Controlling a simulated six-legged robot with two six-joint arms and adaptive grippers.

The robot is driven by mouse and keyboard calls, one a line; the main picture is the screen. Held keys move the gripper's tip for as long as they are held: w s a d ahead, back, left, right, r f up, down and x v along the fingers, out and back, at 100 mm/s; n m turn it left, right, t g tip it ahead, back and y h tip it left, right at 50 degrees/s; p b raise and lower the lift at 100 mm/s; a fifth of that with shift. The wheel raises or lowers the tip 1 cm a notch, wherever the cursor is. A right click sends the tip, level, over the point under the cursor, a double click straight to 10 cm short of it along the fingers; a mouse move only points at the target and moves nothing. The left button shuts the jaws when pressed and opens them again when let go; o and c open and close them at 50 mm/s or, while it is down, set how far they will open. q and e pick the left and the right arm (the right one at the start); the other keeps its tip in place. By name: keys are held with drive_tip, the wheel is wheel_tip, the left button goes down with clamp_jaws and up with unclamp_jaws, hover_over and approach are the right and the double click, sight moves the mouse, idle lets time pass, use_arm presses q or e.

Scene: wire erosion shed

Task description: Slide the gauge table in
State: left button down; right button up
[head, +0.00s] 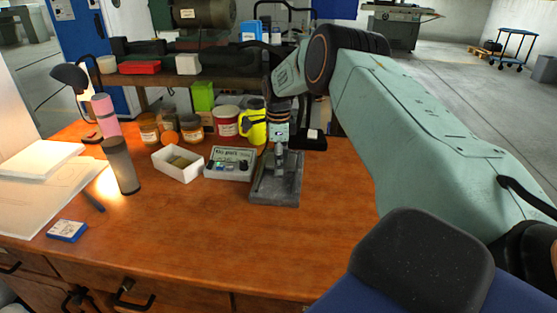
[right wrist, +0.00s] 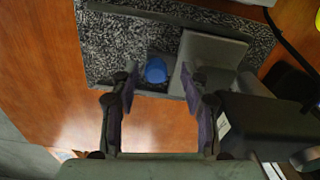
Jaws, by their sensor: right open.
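A gauge stand with a dark grey base (head: 264,190) stands on the wooden desk, below my right gripper (head: 280,138). In the right wrist view its speckled base (right wrist: 120,50) has a dark rim. A plain grey block (right wrist: 215,52), apparently the gauge table, lies on it, with a round blue knob (right wrist: 156,70) beside the block. My right gripper (right wrist: 160,88) is open in that view, its two fingers apart, with the knob beyond and between the fingertips. I cannot tell whether they touch anything. My left gripper is not in view.
A labelled grey box (head: 230,163) and a white tray (head: 178,165) stand left of the stand. Jars, a yellow mug (head: 253,124) and a dark cylinder (head: 121,166) are also on the desk (head: 200,235). The desk in front of the stand is clear.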

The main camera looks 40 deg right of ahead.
wheel_tip(320, 180, up, 12)
idle(0.6)
idle(0.4)
